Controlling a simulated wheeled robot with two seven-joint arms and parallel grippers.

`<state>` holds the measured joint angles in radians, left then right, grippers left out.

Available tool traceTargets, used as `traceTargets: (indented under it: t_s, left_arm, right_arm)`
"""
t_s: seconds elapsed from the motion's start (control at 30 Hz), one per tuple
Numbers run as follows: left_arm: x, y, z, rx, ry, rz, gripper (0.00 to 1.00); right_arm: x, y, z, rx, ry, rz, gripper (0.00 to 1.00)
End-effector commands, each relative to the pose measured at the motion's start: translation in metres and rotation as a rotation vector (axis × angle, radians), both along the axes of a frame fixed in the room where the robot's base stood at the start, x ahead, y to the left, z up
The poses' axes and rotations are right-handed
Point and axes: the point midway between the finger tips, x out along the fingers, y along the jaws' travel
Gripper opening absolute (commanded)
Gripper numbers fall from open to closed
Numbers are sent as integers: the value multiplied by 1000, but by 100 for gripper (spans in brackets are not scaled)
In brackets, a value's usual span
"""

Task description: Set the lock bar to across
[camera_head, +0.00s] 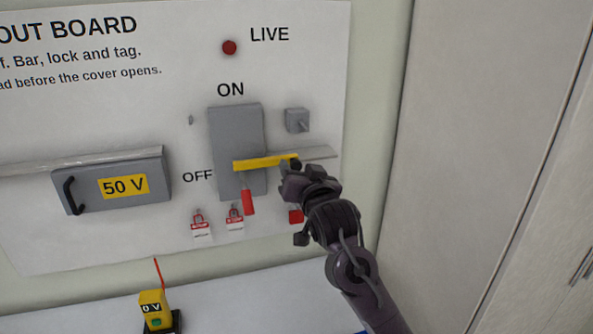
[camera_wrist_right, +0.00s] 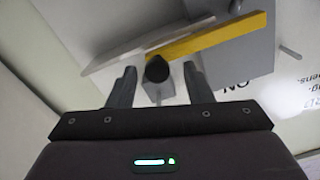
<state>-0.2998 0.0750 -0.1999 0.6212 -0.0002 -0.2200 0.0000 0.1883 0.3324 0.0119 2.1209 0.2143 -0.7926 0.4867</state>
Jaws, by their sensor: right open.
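The yellow lock bar (camera_head: 262,162) lies nearly level across the lower part of the grey switch box (camera_head: 236,125) on the board. A black knob is at its right end; in the right wrist view the bar (camera_wrist_right: 215,38) shows with the knob (camera_wrist_right: 157,68) clearly. My right gripper (camera_head: 291,172) is at the knob end in the head view, partly hiding it. In the right wrist view its open fingers (camera_wrist_right: 160,86) stand either side of the knob; I cannot tell whether they touch it. A red handle (camera_head: 248,202) points down below the box, near OFF. My left gripper is out of view.
Red padlocks with tags (camera_head: 201,226) hang below the box, one partly behind my right gripper. A small grey block (camera_head: 296,120) sits above the bar's right end. A grey 50 V cover (camera_head: 112,181) is at left. A yellow meter (camera_head: 155,309) stands below on the ledge.

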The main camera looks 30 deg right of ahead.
Motion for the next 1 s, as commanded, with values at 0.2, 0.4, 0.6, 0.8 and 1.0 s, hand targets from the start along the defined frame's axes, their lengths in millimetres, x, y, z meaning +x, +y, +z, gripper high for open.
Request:
traceTargets:
  t_s: [0.2,0.4,0.6,0.8,1.0]
  left_arm:
    - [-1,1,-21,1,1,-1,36]
    - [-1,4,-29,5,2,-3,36]
    - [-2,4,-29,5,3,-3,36]
    - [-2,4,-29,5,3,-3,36]
    - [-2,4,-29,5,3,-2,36]
  right_arm:
    - [-37,11,-5,1,-2,3,46]
    - [-61,17,-2,0,-1,3,46]
    - [-66,19,-1,0,0,3,46]
    - [-66,19,-1,0,0,3,46]
    - [-66,18,-1,0,0,3,46]
